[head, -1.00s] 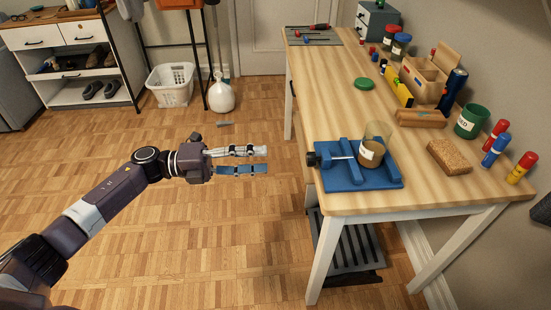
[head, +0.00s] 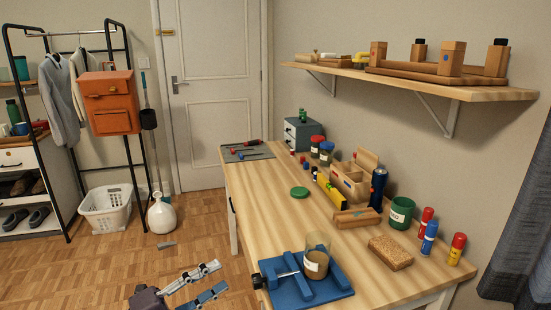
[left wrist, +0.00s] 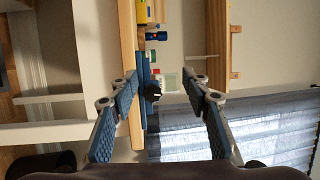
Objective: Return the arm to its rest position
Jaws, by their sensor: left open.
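My left gripper (head: 202,286) is at the lower left of the head view, over the wood floor and left of the desk, apart from it. Its two fingers are spread with nothing between them. The left wrist view shows the same open gripper (left wrist: 165,98), with the desk (left wrist: 128,70) seen edge-on beyond the fingers. In the head view the desk (head: 262,205) holds a blue vise (head: 292,293) with a glass jar of brown contents (head: 316,262) at its near end. My right gripper is not in view.
A wall shelf (head: 420,82) hangs above the desk. A white basket (head: 107,209) and a white bottle (head: 161,216) stand on the floor. Floor around the gripper looks clear.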

